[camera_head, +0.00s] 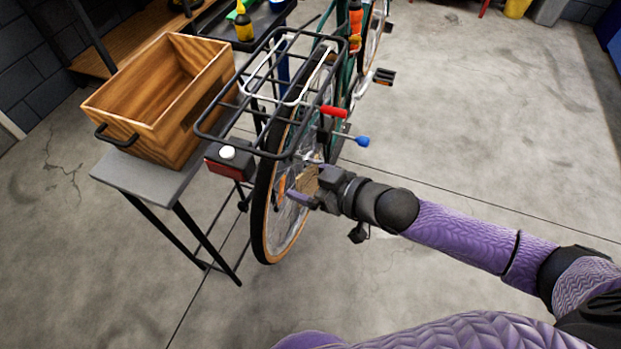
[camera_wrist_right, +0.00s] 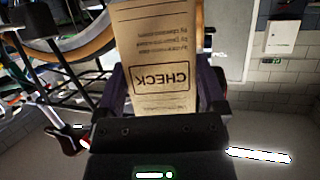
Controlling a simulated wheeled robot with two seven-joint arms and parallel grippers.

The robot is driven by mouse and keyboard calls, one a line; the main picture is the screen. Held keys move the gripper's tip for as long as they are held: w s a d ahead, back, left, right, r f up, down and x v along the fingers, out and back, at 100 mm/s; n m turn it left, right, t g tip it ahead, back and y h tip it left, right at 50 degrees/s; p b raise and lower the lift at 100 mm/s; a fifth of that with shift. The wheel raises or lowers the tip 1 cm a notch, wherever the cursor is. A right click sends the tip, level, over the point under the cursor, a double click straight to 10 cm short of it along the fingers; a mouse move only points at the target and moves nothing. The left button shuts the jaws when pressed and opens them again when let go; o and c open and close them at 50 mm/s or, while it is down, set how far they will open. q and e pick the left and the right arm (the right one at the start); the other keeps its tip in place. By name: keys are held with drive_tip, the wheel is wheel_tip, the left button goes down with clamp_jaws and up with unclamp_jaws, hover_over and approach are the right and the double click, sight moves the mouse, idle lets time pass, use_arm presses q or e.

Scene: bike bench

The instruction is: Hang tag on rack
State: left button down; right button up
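A tan paper tag (camera_head: 308,180) printed with "CHECK" is between the two fingers of my right gripper (camera_head: 300,180). In the right wrist view the tag (camera_wrist_right: 160,60) fills the gap between the fingers, its edges close against both, and its print is upside down. The black wire rack (camera_head: 268,153) sits over the bicycle's rear wheel. My right gripper is beside the rear wheel, below and to the right of the rack. Part of the tag is hidden behind the gripper. My left gripper is not in view.
A wooden crate (camera_head: 128,120) stands on a small grey table (camera_head: 190,182) left of the wheel. A red rear light (camera_head: 228,166) is at the rack's end. The bicycle's rear wheel (camera_head: 263,225) is close to my right gripper. The floor at right is clear.

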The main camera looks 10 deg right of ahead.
drive_tip(key=shift+o, duration=0.5)
drive_tip(key=p+v, duration=0.4)
drive_tip(key=v, duration=0.6)
drive_tip(key=s+d+f+m+g+h+b, duration=0.1)
drive_tip(key=s+d+f+h, duration=0.15)
drive_tip(key=f, duration=0.45)
drive_tip(key=s+d+f+m+g+h, duration=0.1)
drive_tip(key=s+d+f+m+h, duration=0.2)
drive_tip(key=f, duration=0.5)
drive_tip(key=s+d+f+h+b, duration=0.1)
drive_tip(key=d+f+h, duration=0.1)
drive_tip(key=d+f, duration=0.35)
drive_tip(key=s+a+f+g, duration=0.2)
drive_tip(key=s+f, duration=0.2)
drive_tip(key=s, duration=0.3)
drive_tip(key=s+a+f+m+g+h, duration=0.1)
drive_tip(key=s+a+f+g, duration=0.1)
drive_tip(key=s, duration=0.5)
drive_tip(key=s+a+f+g, duration=0.3)
drive_tip(key=s+f, duration=0.3)
drive_tip(key=s, duration=0.2)
drive_tip(key=shift+f+m+g, duration=0.25)
drive_tip(key=shift+m+g, duration=0.05)
drive_tip(key=shift+w+h, duration=0.1)
drive_tip(key=shift+h, duration=0.15)
